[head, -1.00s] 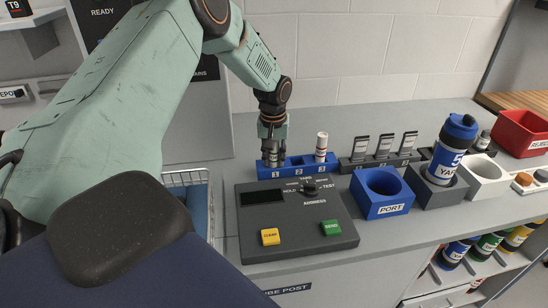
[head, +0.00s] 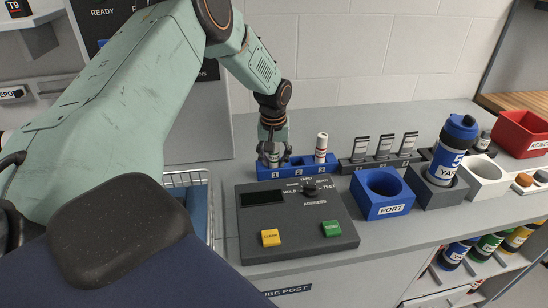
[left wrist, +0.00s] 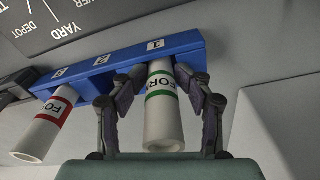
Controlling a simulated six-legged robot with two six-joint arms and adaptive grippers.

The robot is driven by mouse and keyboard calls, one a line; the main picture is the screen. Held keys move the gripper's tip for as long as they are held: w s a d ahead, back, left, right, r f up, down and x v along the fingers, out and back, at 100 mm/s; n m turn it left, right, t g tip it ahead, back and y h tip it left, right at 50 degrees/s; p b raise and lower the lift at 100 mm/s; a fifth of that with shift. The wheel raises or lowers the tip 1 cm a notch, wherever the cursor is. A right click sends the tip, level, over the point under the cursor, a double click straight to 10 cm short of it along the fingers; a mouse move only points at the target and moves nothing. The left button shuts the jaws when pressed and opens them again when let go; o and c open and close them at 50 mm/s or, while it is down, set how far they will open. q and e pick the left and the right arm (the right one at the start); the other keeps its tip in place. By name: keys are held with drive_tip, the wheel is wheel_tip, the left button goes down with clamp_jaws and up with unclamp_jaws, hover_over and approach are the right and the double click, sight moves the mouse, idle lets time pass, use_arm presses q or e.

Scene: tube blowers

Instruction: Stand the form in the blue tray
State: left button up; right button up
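The blue tray (head: 288,173) stands on the counter behind the grey console, with slots numbered 1, 2 and 3. A white form with a green band (left wrist: 163,110) stands in slot 1, by the label 1 on the tray (left wrist: 128,52). My left gripper (head: 272,158) is over slot 1. In the left wrist view its fingers (left wrist: 160,82) are spread on both sides of the green-banded form, with gaps beside it. In the head view the fingers mostly hide this form. A form with a red band (head: 321,147) stands in slot 3; it also shows in the left wrist view (left wrist: 45,128). Slot 2 looks empty.
The console (head: 290,220) with yellow and green buttons lies in front of the tray. To the right are a card rack (head: 378,160), the blue PORT holder (head: 382,200), a grey holder with a blue-capped carrier (head: 450,150), a white holder (head: 485,178) and a red bin (head: 522,133).

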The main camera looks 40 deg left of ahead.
use_arm(q)
drive_tip(key=shift+o, duration=0.2)
drive_tip(key=shift+s+f, duration=0.2)
drive_tip(key=shift+f, duration=0.35)
drive_tip(key=shift+s+d+r, duration=0.1)
drive_tip(key=shift+s+r, duration=0.05)
drive_tip(key=shift+r, duration=0.05)
drive_tip(key=shift+r, duration=0.1)
drive_tip(key=shift+w+r, duration=0.2)
drive_tip(key=shift+r, duration=0.1)
drive_tip(key=r, duration=0.4)
drive_tip(key=r+p, duration=0.1)
drive_tip(key=r, duration=0.7)
drive_tip(key=shift+s+d+r, duration=0.1)
drive_tip(key=shift+s+r, duration=0.1)
drive_tip(key=shift+s, duration=0.05)
